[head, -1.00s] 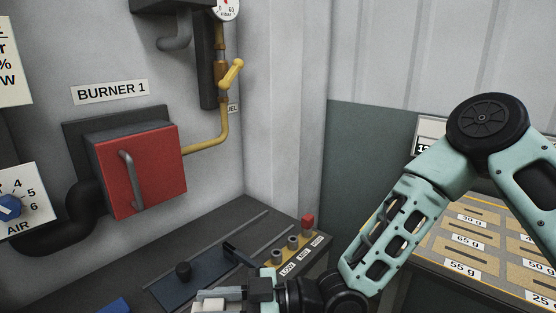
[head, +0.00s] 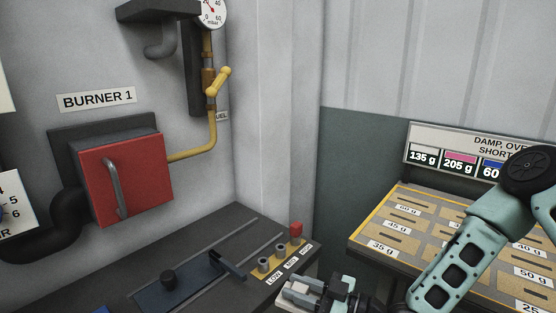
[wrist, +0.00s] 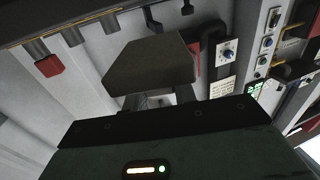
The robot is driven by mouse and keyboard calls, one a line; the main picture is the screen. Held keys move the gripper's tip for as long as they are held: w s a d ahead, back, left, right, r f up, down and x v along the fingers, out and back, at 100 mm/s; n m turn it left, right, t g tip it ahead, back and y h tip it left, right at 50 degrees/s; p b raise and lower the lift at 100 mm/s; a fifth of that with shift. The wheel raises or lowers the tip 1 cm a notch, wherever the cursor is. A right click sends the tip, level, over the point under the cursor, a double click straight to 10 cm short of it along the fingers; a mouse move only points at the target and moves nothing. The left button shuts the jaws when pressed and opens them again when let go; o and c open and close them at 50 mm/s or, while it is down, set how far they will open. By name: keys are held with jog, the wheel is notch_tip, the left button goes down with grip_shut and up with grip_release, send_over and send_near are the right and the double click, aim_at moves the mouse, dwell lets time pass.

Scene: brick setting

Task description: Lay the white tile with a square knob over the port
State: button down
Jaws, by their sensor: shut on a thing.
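My gripper (head: 312,290) is at the bottom of the head view, in front of the right end of the dark console. It is shut on a pale piece (head: 287,299), which looks like the white tile, mostly covered by the fingers and the frame edge. In the wrist view the held piece (wrist: 150,65) is a flat-faced block in shadow, looking grey-brown, beyond the gripper body. Its square knob is not clearly visible. I cannot make out the port in either view.
A red burner door (head: 125,180) is on the wall. A labelled weight board (head: 400,225) stands right.

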jog(key=d+f+m+t+h, duration=0.3)
jog(key=d+f+m+h, duration=0.1)
jog(key=d, duration=0.5)
jog(key=d+f+m+t+h, duration=0.3)
jog(key=d+h, duration=0.3)
jog(key=d, duration=0.3)
jog(key=s+d+f+m+t+h, duration=0.1)
jog(key=d+f+m+t+h, duration=0.3)
jog(key=d, duration=0.6)
notch_tip(320, 180, down, 2)
jog(key=shift+m+h, duration=0.9)
jog(key=shift+h, duration=0.2)
jog(key=shift+s+d, duration=0.1)
jog(key=shift+s, duration=0.1)
